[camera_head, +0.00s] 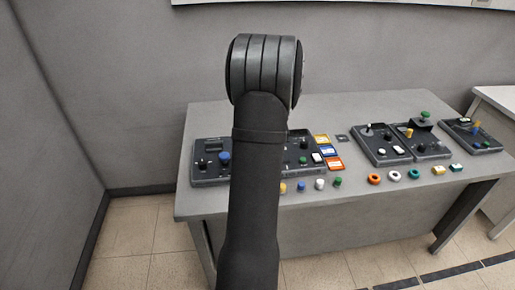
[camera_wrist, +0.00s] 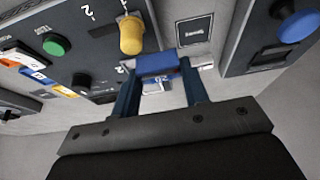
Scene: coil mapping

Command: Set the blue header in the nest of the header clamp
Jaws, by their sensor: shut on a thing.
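In the wrist view my gripper (camera_wrist: 160,75) is shut on the blue header (camera_wrist: 157,65), a small blue block between its two dark blue fingers. A pale metallic piece (camera_wrist: 159,83) shows just below the block; I cannot tell whether it belongs to the header or to the clamp. The held block is close to a dark panel with a yellow knob (camera_wrist: 131,36). I cannot make out the clamp's nest or tell whether the block touches anything. In the head view my arm hides the gripper and the header.
A grey table (camera_head: 350,207) bears several dark panels. One panel with a blue knob (camera_head: 224,156) stands at the left; others with knobs (camera_head: 369,130) stand to the right. Coloured cards (camera_head: 328,151) lie mid-table. Several small pieces and rings (camera_head: 374,179) line the front edge.

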